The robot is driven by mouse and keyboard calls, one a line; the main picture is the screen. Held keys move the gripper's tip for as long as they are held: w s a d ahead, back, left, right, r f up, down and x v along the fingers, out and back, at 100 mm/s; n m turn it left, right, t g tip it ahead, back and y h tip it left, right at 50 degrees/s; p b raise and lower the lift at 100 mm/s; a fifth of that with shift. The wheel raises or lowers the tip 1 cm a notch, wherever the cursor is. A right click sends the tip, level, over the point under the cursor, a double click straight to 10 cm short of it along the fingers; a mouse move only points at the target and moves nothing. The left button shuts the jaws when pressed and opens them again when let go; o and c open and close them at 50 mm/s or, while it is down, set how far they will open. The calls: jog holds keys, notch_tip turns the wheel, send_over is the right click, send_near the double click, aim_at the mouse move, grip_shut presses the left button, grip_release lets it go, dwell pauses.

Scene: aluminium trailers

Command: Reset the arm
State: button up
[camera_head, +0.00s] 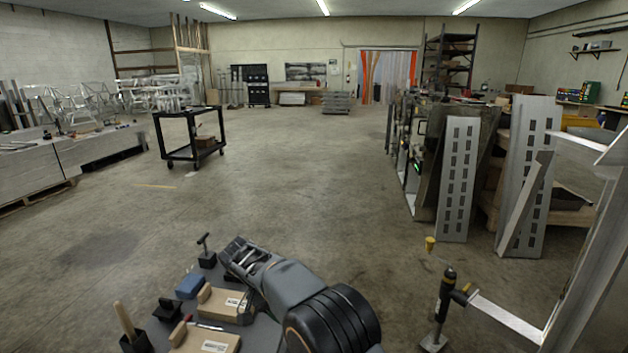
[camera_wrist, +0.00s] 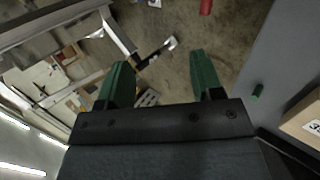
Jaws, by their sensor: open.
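My arm shows at the bottom middle of the head view, dark grey with black ribbed rings. Its end, my gripper (camera_head: 236,250), reaches up and left over the far edge of a grey work surface (camera_head: 262,333). In the wrist view my gripper (camera_wrist: 160,80) has two green fingers set wide apart, with nothing between them. Beyond the fingers lies bare concrete floor (camera_wrist: 180,72).
On the surface are cardboard boxes (camera_head: 222,304), a blue block (camera_head: 189,286) and black holders with upright tools (camera_head: 133,338). A black cart (camera_head: 190,137) stands farther off. Perforated metal panels (camera_head: 457,180) lean at the right, near a metal frame (camera_head: 508,317). The middle floor is clear.

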jog(key=s+d+r+y+p, duration=0.2)
jog(key=d+r+y+p, duration=0.15)
jog(key=d+r, duration=0.65)
jog(key=s+d+r+n+t+y+p, duration=0.1)
jog(key=s+d+r+t+y+p, duration=0.4)
jog(key=s+d+r+p, duration=0.7)
jog(key=shift+s+d+t, duration=0.4)
jog(key=shift+s+d, duration=0.15)
jog(key=shift+s, duration=1.3)
